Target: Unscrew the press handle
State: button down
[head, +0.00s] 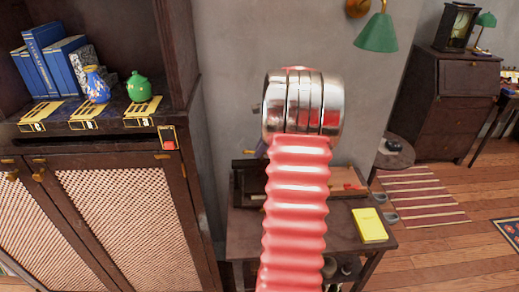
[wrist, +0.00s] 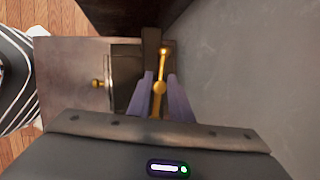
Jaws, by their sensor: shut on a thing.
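The press handle (wrist: 163,58) is a brass bar with a round hub and a ball end, seen in the wrist view. It sits at the top of a dark upright frame of the press (wrist: 150,45). My gripper (wrist: 160,76) has its two purple-grey fingers on either side of the handle and is shut on it. In the head view, my red ribbed arm covers the handle and most of the gripper. Part of the dark press (head: 240,182) shows left of the arm, on a small table (head: 240,222).
A dark cabinet (head: 120,185) with lattice doors stands close on the left, holding blue books (head: 48,55), a blue vase (head: 96,85) and a green pot (head: 139,87). A yellow book (head: 369,225) lies on the table's right side. Open floor (head: 440,245) is at the right.

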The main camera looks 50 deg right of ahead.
jog(key=shift+n+y, duration=0.6)
jog(key=shift+n, duration=0.5)
jog(key=c, duration=1.6)
grip_release()
jog(key=shift+c, duration=0.2)
jog(key=shift+s+r, duration=0.1)
jog(key=shift+s+d+r, duration=0.1)
jog(key=shift+r, duration=0.2)
jog(key=v, duration=1.2)
jog(key=shift+r, duration=0.45)
